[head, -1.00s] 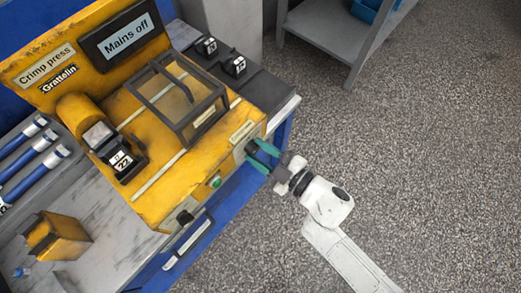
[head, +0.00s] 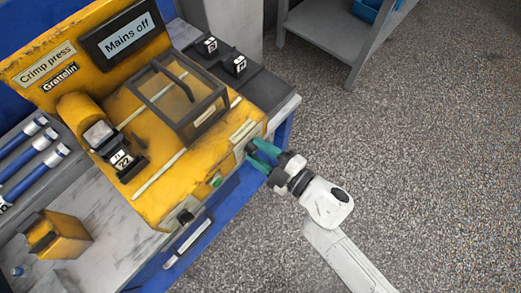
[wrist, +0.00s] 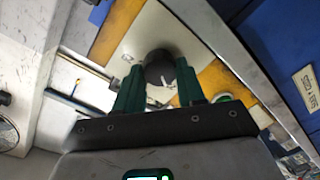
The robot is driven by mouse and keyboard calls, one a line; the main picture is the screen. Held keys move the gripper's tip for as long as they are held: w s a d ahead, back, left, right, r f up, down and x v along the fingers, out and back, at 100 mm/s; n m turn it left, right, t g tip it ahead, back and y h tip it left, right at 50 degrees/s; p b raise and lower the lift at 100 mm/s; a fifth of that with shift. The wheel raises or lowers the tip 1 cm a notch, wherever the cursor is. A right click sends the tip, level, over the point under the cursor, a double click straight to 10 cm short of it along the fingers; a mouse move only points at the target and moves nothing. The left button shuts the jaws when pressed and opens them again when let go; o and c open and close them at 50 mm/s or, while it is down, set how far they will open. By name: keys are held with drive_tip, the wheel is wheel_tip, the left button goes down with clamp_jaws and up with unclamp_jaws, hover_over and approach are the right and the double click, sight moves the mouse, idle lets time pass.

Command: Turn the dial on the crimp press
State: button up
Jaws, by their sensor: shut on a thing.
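The yellow crimp press (head: 160,185) stands on the bench in the head view, its screen (head: 125,32) reading "Mains off". The dark round dial (wrist: 160,68) with a pale pointer mark is on its front face. In the head view the dial (head: 251,148) is mostly hidden by my fingers. My gripper (head: 258,154) has its green fingers on the dial. In the wrist view, my gripper (wrist: 160,82) has one finger on each side of the dial, shut on it.
A green button (head: 216,181) and a dark knob (head: 185,216) sit further left along the front face. Open floor (head: 420,160) is at right.

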drive_tip(key=o, duration=1)
drive_tip(key=shift+o, duration=0.2)
drive_tip(key=shift+s+d, duration=0.2)
drive_tip(key=shift+d, duration=0.1)
drive_tip(key=b+v, duration=0.1)
drive_tip(key=v, duration=0.9)
drive_tip(key=shift+b, duration=0.3)
